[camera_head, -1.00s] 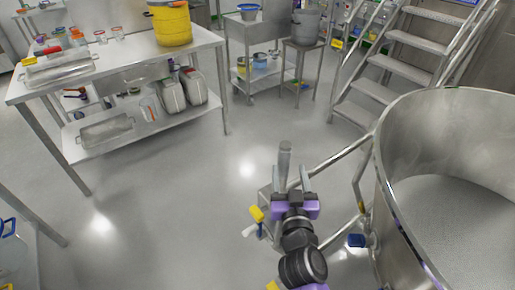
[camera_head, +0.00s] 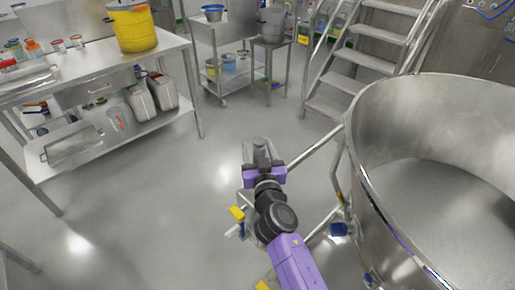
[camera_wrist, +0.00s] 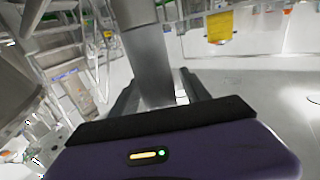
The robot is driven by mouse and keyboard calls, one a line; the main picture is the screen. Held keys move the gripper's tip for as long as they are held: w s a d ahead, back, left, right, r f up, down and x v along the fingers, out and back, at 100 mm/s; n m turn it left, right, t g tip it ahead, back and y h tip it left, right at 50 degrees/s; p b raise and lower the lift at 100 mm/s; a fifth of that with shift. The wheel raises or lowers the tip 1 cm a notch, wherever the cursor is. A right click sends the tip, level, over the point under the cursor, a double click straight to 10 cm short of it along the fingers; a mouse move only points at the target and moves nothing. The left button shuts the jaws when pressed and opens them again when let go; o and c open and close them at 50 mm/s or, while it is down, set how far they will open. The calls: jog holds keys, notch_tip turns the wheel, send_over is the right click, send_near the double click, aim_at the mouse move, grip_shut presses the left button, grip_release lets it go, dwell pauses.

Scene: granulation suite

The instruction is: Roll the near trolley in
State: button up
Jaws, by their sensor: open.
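The near trolley carries a large open steel bowl (camera_head: 362,180) on the right in the head view. Its tubular handle frame (camera_head: 312,153) runs out from the bowl toward my gripper. My gripper (camera_head: 262,154) is over the floor left of the bowl, at the end of this frame. In the wrist view, a steel post (camera_wrist: 148,62) stands between the two open fingers of my gripper (camera_wrist: 155,95). I cannot tell whether the fingers touch it. My arm hides part of the frame below.
A steel table (camera_head: 85,68) with a yellow drum (camera_head: 134,30) stands at the left. Steel steps (camera_head: 352,85) rise behind the bowl. A small cart (camera_head: 222,62) and a stool (camera_head: 268,45) stand at the back. The middle floor (camera_head: 190,220) is clear.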

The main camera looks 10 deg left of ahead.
jog(key=shift+c, duration=0.2)
grip_shut()
dwell(1.1)
